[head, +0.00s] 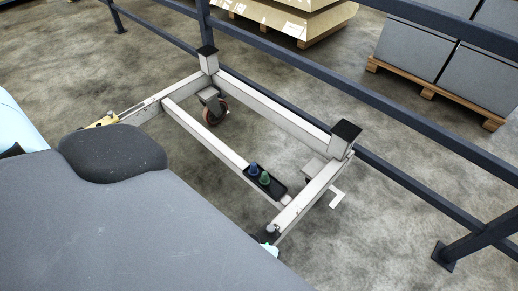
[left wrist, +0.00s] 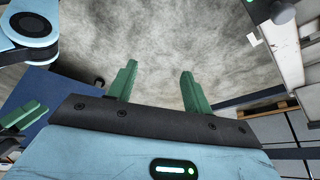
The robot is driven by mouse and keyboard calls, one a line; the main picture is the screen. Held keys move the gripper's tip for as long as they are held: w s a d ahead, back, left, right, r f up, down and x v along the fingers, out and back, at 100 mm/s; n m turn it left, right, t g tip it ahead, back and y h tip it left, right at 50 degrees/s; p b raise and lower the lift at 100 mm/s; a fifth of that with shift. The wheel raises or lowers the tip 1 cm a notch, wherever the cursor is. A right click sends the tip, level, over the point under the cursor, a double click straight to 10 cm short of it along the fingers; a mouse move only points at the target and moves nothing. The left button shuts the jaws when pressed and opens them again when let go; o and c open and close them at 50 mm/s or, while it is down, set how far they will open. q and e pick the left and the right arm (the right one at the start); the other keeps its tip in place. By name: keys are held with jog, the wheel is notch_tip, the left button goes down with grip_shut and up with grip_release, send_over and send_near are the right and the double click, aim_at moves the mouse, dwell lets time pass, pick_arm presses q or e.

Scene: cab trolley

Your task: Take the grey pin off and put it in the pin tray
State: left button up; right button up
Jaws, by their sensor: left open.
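The grey pin (head: 271,228) appears to stand at the near corner of the white trolley frame, close to the edge of my dark body. In the left wrist view a grey round-topped pin (left wrist: 283,12) shows at the upper right, beside a white beam. The black pin tray (head: 277,189) lies on the trolley frame and holds a blue pin (head: 254,169) and a green pin (head: 265,177). My left gripper (left wrist: 157,82) is open with nothing between its green fingers, apart from the pin. Green fingers at the left edge may be my right gripper (left wrist: 25,116); their opening is unclear.
The white trolley frame (head: 208,133) has a caster wheel (head: 214,108) and black-capped posts. Dark blue railings (head: 300,65) run behind it. Pallets with grey boxes (head: 416,48) stand beyond. A yellow part (head: 103,121) lies at the left end.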

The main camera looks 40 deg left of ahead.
pick_arm(q)
jog(key=w+a+f+m+y+b, duration=0.1)
jog(key=w+a, duration=0.1)
jog(key=a, duration=0.2)
jog(key=w+a+f+m+g+y+b, duration=0.1)
jog(key=w+a+m+y+b, duration=0.1)
jog(key=a, duration=0.2)
jog(key=w+a+f+m+g+y+b, duration=0.1)
jog(key=w+a+m+y, duration=0.1)
jog(key=w+a, duration=0.1)
jog(key=shift+a+b, duration=0.4)
jog(key=shift+a, duration=0.05)
jog(key=shift+a+f+b, duration=0.1)
jog(key=shift+f+b, duration=0.2)
jog(key=shift+f, duration=0.9)
jog(key=shift+s+a+f+b, duration=0.1)
jog(key=shift+f+b, duration=0.1)
jog(key=shift+f, duration=0.55)
jog(key=shift+s+a+f+b, duration=0.1)
jog(key=shift+s+f+b, duration=0.1)
jog(key=shift+f, duration=0.55)
jog(key=shift+s+a+f+b, duration=0.1)
jog(key=shift+f+b, duration=0.1)
jog(key=shift+f, duration=0.55)
jog(key=shift+w+f, duration=0.1)
jog(key=shift+f, duration=0.3)
grip_shut()
